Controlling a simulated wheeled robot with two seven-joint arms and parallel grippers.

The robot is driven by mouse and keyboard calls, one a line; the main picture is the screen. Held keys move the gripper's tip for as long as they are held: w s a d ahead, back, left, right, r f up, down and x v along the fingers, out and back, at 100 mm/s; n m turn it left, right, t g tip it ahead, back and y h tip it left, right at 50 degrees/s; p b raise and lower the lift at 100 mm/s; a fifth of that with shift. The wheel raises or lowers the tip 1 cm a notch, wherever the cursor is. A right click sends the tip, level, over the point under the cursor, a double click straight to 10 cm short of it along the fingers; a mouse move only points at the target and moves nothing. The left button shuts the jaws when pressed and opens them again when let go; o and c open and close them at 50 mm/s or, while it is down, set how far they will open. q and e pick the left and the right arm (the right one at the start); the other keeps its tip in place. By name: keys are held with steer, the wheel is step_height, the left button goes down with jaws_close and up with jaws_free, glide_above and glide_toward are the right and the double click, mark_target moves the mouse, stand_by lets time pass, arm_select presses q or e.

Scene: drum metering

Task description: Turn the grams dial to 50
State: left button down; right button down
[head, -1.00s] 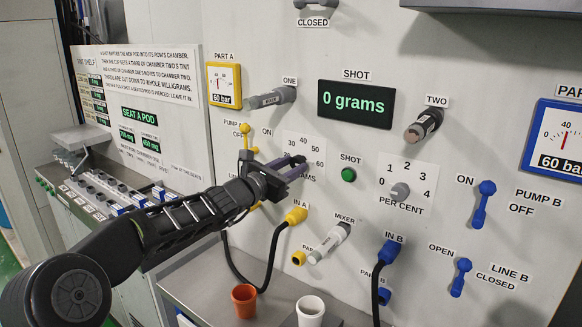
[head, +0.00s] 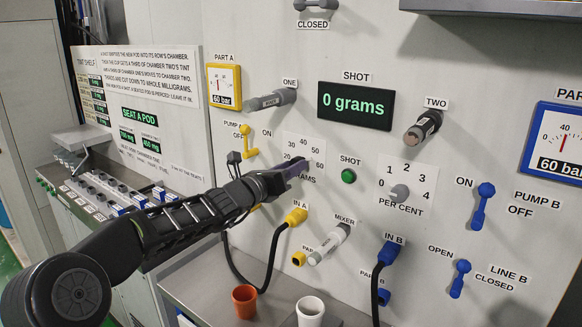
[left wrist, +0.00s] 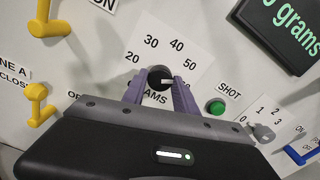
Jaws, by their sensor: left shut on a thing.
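My left gripper (head: 300,165) reaches in from the left and covers the knob there. In the left wrist view the dark grams knob (left wrist: 158,76) sits between the two purple fingers of my left gripper (left wrist: 160,84), which is shut on it. A light pointer mark shows on the knob, toward the right. The shot display (head: 355,104) reads 0 grams. My right gripper is not in view.
The green shot button (head: 348,175) and the per cent dial (head: 400,192) are right of the grams dial. The yellow pump lever (head: 248,140) is left of it. An orange cup (head: 244,301) and a white cup (head: 310,312) stand below.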

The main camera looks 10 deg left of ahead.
arm_select(q)
steer(key=shift+n+p, duration=0.4)
steer(key=shift+n, duration=1.2)
steer(key=c, duration=1)
jaws_free()
steer(key=shift+o, duration=0.2)
steer(key=b+v, duration=0.2)
steer(key=v, duration=0.5)
steer(key=shift+s, duration=0.35)
